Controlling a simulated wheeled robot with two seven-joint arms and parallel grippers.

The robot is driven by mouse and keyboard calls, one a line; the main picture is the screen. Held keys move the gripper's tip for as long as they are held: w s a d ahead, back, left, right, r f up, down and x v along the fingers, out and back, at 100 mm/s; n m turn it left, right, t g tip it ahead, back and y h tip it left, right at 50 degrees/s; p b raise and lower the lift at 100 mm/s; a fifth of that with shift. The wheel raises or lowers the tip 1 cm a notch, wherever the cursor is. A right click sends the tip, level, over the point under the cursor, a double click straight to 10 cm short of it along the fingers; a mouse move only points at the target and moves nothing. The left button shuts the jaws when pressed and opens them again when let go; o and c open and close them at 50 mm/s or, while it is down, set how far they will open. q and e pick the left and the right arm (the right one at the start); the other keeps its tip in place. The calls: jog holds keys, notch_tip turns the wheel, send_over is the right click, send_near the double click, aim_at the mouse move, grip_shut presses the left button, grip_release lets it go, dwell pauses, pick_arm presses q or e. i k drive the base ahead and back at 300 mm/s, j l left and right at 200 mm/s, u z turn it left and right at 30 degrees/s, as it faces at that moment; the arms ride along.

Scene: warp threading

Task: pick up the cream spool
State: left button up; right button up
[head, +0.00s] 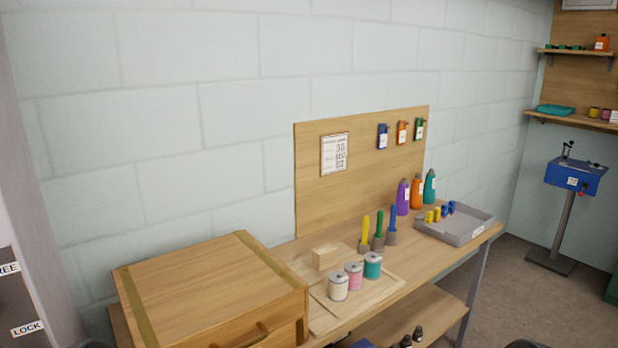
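The cream spool (338,287) stands upright on a light wooden board (325,318) on the workbench. It is the leftmost of three spools in a row. The pink spool (354,276) stands just right of it, and the teal spool (372,265) is further right. The cream spool's front and top are in plain view with nothing over it. Neither of my grippers can be made out in the head view.
A wooden chest (205,285) stands close on the left. A wooden block (326,258) and several colored-handled tools (379,233) stand behind the spools. A grey tray (456,232) and bottles (416,192) are further right. The board's front part is bare.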

aim_at(338, 280)
jog(key=i+l+z, duration=0.15)
jog(key=l, duration=0.25)
jog(key=i+l+z, duration=0.15)
jog(key=l, duration=0.25)
jog(key=i+l+z, duration=0.15)
jog(key=l, duration=0.2)
jog(key=i+l+z, duration=0.15)
jog(key=i+l, duration=0.1)
jog(key=l, duration=0.1)
